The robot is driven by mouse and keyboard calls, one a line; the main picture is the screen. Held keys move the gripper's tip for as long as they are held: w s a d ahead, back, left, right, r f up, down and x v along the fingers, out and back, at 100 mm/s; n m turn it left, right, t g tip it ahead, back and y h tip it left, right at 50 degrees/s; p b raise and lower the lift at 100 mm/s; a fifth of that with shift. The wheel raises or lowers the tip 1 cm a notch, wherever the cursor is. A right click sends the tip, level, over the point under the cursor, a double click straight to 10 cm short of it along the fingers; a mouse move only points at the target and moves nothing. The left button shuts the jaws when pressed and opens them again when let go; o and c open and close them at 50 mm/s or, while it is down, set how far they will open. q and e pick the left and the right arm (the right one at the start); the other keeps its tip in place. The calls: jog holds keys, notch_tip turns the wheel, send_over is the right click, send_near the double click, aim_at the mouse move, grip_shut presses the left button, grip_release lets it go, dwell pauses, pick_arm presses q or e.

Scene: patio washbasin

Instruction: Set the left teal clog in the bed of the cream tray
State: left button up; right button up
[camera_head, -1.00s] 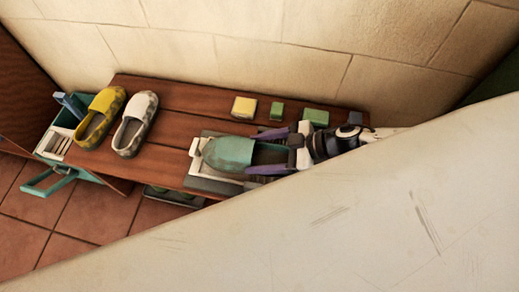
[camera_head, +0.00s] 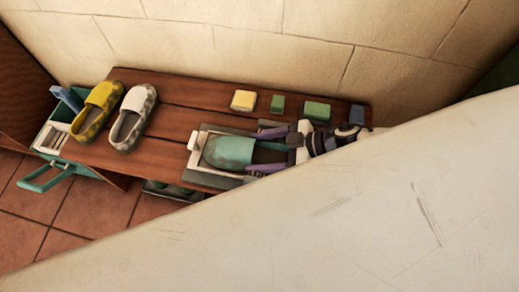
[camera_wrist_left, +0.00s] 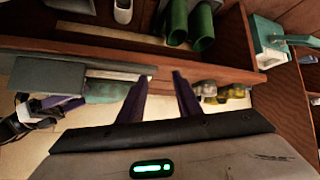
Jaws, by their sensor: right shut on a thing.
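The teal clog (camera_head: 229,152) is at the cream tray (camera_head: 194,152), its toe pointing left and inside the tray's outline. I cannot tell whether its sole touches the bed. My right gripper (camera_head: 268,150) is shut on the clog's heel end, with purple fingers along its two sides. The clog also shows partly in the left wrist view (camera_wrist_left: 106,92), beside my right gripper's purple fingers. My left gripper (camera_wrist_left: 160,80) shows only in its wrist view, open and empty, its fingers well apart. A pale slab hides the tray's near right part.
A yellow clog (camera_head: 98,110) and a white patterned clog (camera_head: 132,117) stand left on the wooden bench (camera_head: 185,90). A yellow block (camera_head: 243,100), green blocks (camera_head: 317,112) and a blue block line the back. A teal crate (camera_head: 50,140) is left. Green boots (camera_wrist_left: 190,28) stand below.

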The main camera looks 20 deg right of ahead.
jog(key=o, duration=1.3)
jog(key=shift+c, duration=0.2)
jog(key=p+v, duration=0.2)
jog(key=v, duration=0.8)
jog(key=shift+d+r, duration=0.1)
